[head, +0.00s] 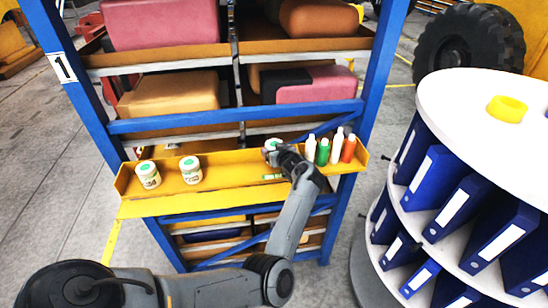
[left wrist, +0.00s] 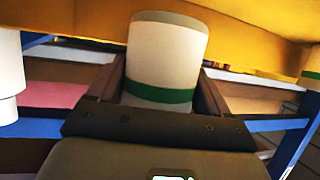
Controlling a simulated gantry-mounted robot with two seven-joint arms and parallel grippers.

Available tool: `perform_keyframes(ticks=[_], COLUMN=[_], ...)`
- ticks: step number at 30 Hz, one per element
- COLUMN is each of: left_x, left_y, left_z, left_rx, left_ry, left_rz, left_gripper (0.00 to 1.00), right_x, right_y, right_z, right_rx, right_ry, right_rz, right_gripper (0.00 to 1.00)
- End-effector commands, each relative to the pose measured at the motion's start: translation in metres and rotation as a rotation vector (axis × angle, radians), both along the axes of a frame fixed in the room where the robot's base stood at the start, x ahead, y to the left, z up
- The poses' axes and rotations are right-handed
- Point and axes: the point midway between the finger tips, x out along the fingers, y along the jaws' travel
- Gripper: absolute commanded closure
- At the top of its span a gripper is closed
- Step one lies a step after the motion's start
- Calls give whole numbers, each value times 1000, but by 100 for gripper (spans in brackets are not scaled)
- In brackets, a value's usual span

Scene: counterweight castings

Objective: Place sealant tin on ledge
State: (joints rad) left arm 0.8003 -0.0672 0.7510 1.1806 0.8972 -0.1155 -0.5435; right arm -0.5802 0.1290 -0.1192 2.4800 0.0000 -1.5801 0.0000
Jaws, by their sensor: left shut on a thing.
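The sealant tin (head: 272,144), white with a green lid, is in my left gripper (head: 279,153), which is shut on it. In the left wrist view the pale tin (left wrist: 167,55) with a green band stands between the two dark fingers. The yellow ledge (head: 235,185) runs across the blue rack. The ledge also shows in the left wrist view (left wrist: 65,22). My right gripper is out of view.
Two similar tins (head: 148,175) (head: 190,170) stand on the ledge's left part. Several white, green and orange bottles (head: 323,152) stand at its right. A round white shelf with blue binders (head: 470,205) stands at right.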

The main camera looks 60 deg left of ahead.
Motion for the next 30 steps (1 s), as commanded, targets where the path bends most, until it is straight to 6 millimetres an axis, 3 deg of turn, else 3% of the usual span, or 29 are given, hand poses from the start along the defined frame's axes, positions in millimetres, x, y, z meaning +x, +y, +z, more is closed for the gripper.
perform_keyframes(ticks=[13, 27, 28, 30], left_x=[0, 0, 0, 0], left_y=[1, 1, 0, 0], left_z=[-38, -45, -45, -44], left_rx=[3, 3, 1, 1], left_ry=[-1, -2, -1, -1], left_rz=[0, -1, -1, -1], left_gripper=[63, 63, 17, 6], right_x=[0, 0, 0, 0], right_y=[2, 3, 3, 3], right_z=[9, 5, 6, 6], right_rx=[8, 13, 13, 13], right_ry=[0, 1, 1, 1], right_rz=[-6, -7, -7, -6], right_gripper=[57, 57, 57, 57])
